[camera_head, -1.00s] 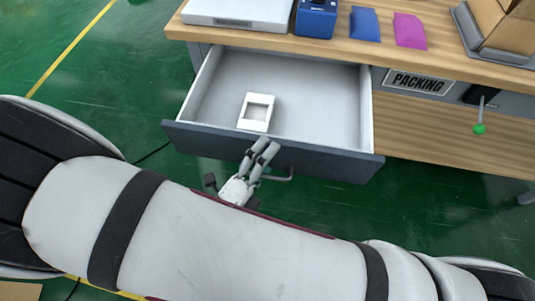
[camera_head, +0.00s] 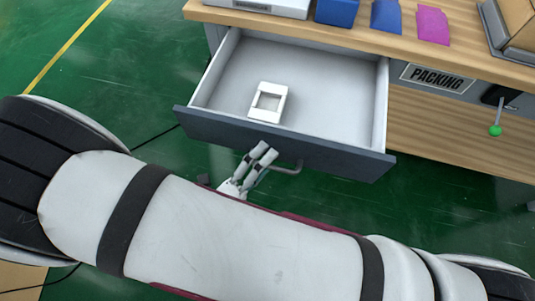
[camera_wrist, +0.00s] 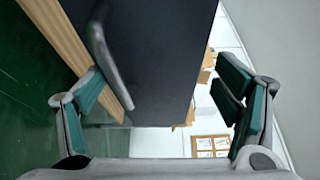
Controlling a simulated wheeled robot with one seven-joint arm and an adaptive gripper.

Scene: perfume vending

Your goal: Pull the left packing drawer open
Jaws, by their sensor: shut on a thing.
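The left packing drawer (camera_head: 275,142) is pulled well out from the wooden-topped bench. Its dark front faces me and its grey inside shows. A small white box with a square recess (camera_head: 267,103) lies in it. The bar handle (camera_head: 290,168) sits on the drawer front and also shows in the wrist view (camera_wrist: 104,52), beside the left finger. My gripper (camera_head: 258,160) is at the left part of the handle, shut on it. The exact contact is hard to see, and my arm hides the lower part of the gripper.
A PACKING sign (camera_head: 437,78) and a green-knobbed lever (camera_head: 496,130) are right of the drawer. A blue box (camera_head: 337,11), a blue packet (camera_head: 386,16) and a magenta packet (camera_head: 433,25) lie on the bench top (camera_head: 300,31). Green floor is clear around the drawer.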

